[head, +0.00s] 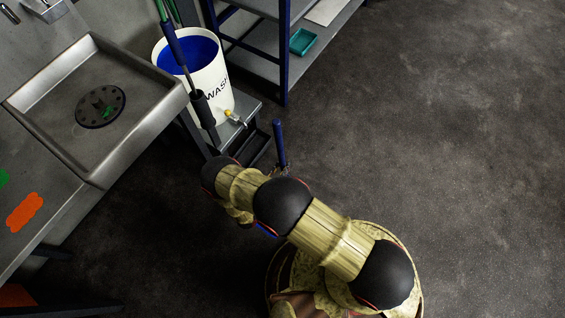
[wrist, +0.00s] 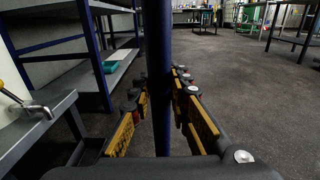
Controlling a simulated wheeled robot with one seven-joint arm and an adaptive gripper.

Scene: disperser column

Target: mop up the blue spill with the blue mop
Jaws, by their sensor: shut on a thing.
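The blue mop's handle (head: 279,143) stands roughly upright, its top rising just beyond my arm in the head view. In the wrist view the dark blue handle (wrist: 158,75) runs from top to bottom between the yellow-padded fingers. My gripper (wrist: 160,108) is shut on this handle. In the head view my arm mostly covers the gripper and the lower handle. A small bit of blue (head: 266,230) shows beside the arm; I cannot tell what it is. The mop head and the blue spill are not clearly visible in either view.
A white wash bucket (head: 211,83) with a tap stands on a low metal stand (head: 243,118) beside the sink (head: 55,88). Long tools lean there. A blue-framed shelf (head: 263,66) holds a teal tray (head: 303,41). Dark floor (head: 440,130) to the right is clear.

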